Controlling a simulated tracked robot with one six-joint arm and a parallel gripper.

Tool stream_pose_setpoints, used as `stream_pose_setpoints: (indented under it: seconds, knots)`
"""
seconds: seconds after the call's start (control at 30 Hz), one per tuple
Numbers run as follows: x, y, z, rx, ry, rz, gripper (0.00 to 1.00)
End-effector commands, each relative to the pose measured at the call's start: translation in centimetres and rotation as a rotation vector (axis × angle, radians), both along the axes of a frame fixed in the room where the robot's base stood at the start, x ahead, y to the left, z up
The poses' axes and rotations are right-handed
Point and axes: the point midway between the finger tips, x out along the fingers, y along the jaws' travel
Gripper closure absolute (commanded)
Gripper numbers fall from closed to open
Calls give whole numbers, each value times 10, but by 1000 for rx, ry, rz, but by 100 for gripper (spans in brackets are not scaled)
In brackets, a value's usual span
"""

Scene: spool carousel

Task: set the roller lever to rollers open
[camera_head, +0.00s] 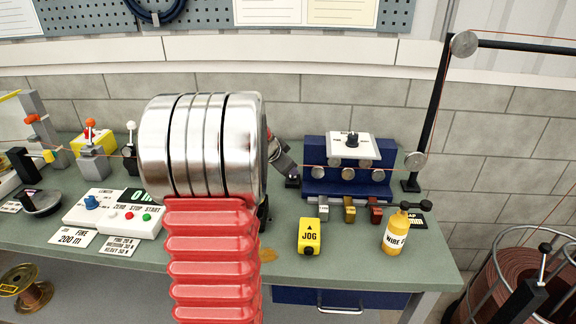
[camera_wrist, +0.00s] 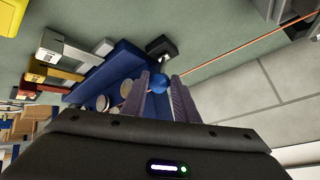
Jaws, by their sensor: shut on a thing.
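The roller unit (camera_head: 325,186) is a dark blue block with several silver rollers, standing at the back of the bench; in the wrist view it shows as a blue body (camera_wrist: 98,70) beyond the fingers. The lever's round blue knob (camera_wrist: 159,84) sits between my two grey fingers in the wrist view. My gripper (camera_wrist: 161,86) is shut on this knob. In the head view my gripper (camera_head: 289,166) is at the unit's left side, mostly hidden behind my silver and red arm. The knob is hidden there, and I cannot tell the lever's setting.
A copper-coloured wire (camera_wrist: 205,64) runs close to the fingers. White, yellow and red blocks (camera_head: 349,212) stand in front of the unit. A yellow JOG box (camera_head: 310,238) and an orange bottle (camera_head: 396,232) stand nearer the front edge. A black post (camera_head: 436,115) rises at right.

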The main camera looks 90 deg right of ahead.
Motion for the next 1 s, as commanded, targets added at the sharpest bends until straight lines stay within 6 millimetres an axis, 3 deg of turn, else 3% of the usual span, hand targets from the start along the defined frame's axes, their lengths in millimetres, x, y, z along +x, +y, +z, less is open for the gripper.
stream_pose_setpoints:
  seconds: [0.03,0.1,0.47,1.0]
  knots:
    - [-6,12,-17,41,6,-19,72]
    - [-6,11,-17,41,6,-19,68]
    - [-6,13,-12,37,8,-18,68]
    - [14,48,39,24,6,-13,68]
